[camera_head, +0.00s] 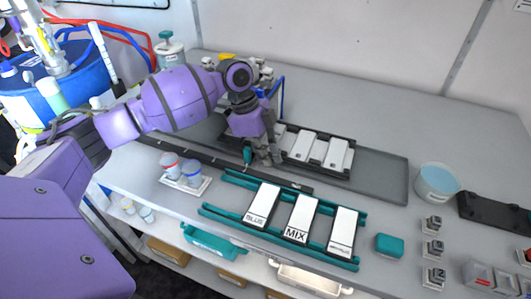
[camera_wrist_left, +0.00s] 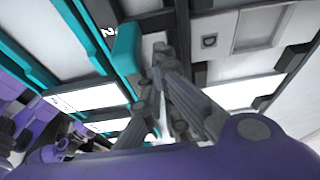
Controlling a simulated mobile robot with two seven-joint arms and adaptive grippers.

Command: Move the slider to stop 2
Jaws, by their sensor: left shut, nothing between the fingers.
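The teal slider (camera_head: 247,156) stands on a long dark rail (camera_head: 200,153) that runs across the table. My left gripper (camera_head: 272,160) is shut and empty, pointing down just to the right of the slider. In the left wrist view the teal slider (camera_wrist_left: 127,48) is close beside the shut fingertips (camera_wrist_left: 160,50); I cannot tell whether they touch. A white "2" mark (camera_wrist_left: 109,32) shows on the dark rail beside the slider in that view. My arm hides part of the area behind the gripper. My right gripper is not in view.
A teal rack (camera_head: 212,210) with white blocks, one marked MIX, lies in front of the rail. A dark tray (camera_head: 380,178) with white blocks lies behind it. Red- and blue-topped jars (camera_head: 190,173) stand left. A teal box (camera_head: 389,245) and a tub (camera_head: 437,182) are right.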

